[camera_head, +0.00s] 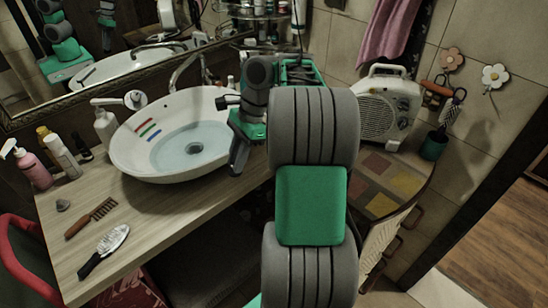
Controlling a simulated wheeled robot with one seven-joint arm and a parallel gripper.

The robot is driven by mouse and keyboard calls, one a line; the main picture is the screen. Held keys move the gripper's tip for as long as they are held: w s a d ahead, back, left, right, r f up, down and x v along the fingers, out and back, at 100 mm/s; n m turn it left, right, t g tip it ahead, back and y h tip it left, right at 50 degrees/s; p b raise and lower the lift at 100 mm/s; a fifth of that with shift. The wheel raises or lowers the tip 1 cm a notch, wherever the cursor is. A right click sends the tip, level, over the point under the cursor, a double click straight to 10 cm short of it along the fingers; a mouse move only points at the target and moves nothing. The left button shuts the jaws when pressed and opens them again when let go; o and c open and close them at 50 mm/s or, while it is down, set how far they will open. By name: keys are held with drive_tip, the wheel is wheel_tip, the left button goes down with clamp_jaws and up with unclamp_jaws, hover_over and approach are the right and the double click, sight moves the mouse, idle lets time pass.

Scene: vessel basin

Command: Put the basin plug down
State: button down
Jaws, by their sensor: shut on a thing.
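The white oval basin (128,158) stands on the wooden counter and holds bluish water. Whether the fingers touch the rim cannot be told.
The wooden counter (160,208) is clear in front of the basin. The tap (185,70) rises behind the basin. A white heater (390,108) stands at right.

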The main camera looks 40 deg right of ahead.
drive_tip(key=s+d+m+t+h, duration=0.2)
drive_tip(key=s+d+m+t, duration=0.1)
drive_tip(key=d+m, duration=0.75)
drive_tip(key=w+d+f, duration=0.5)
drive_tip(key=w+d, duration=0.1)
drive_tip(key=w+d+f, duration=0.3)
drive_tip(key=w+d, duration=0.1)
drive_tip(key=shift+f, duration=0.3)
drive_tip(key=shift+w+d+f, duration=0.1)
drive_tip(key=shift+w+f, duration=0.05)
drive_tip(key=shift+f, duration=0.15)
drive_tip(key=shift+d+f, duration=0.1)
drive_tip(key=shift+f, duration=1.55)
drive_tip(key=c, duration=1.6)
unclamp_jaws()
drive_tip(key=shift+f, duration=0.15)
